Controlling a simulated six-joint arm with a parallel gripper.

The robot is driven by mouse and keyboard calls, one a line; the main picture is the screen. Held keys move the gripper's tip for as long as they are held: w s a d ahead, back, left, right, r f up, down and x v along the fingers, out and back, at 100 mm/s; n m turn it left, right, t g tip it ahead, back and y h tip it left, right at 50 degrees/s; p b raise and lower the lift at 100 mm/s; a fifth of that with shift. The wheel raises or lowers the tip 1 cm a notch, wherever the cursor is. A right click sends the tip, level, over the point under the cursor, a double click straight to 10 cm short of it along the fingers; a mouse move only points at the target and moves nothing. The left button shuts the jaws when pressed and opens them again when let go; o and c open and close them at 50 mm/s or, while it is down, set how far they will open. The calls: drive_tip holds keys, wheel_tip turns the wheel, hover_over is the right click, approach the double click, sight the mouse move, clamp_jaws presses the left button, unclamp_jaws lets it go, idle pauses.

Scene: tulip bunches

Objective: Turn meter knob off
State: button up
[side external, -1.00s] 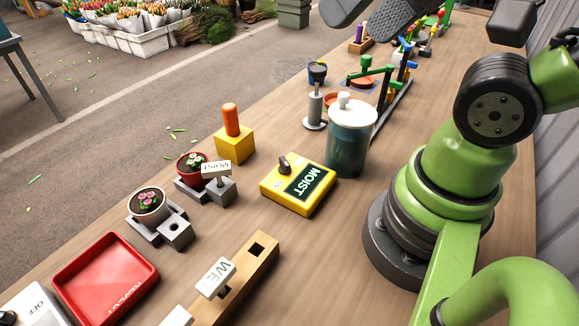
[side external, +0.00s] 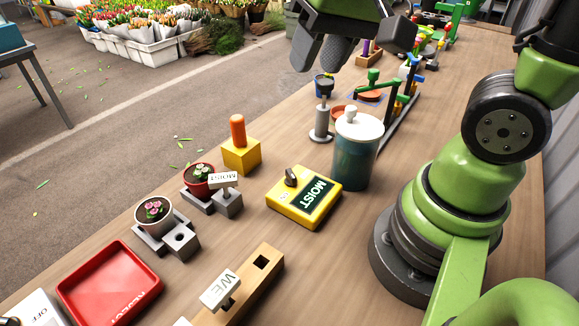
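The yellow meter (side external: 290,216) lies on the bench at mid-picture, with a dark display reading "MOIST". Its dark knob (side external: 291,177) stands up on the far left part of its top face. My gripper (side external: 322,60) is at the top of the view, above and beyond the meter and well apart from it. Two dark finger pads show with a gap between them, and nothing is seen held there.
A lidded teal jar (side external: 356,160) stands right behind the meter. A yellow block with an orange handle (side external: 240,152), potted flowers (side external: 199,178) with a "MOIST" sign (side external: 223,180), a red tray (side external: 108,284) and a wooden sign rack (side external: 262,262) lie around it.

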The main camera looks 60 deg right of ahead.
sight(290, 170)
drive_tip(key=w+f+g, duration=0.1)
drive_tip(key=f, duration=0.6)
drive_tip(key=w+d+f+g, duration=0.1)
drive_tip(key=w+f, duration=0.1)
drive_tip(key=f, duration=0.6)
drive_tip(key=w+f+m+g+h, duration=0.1)
drive_tip(key=w+f+g, duration=0.1)
drive_tip(key=f, duration=0.6)
drive_tip(key=shift+w+d, duration=0.2)
clamp_jaws()
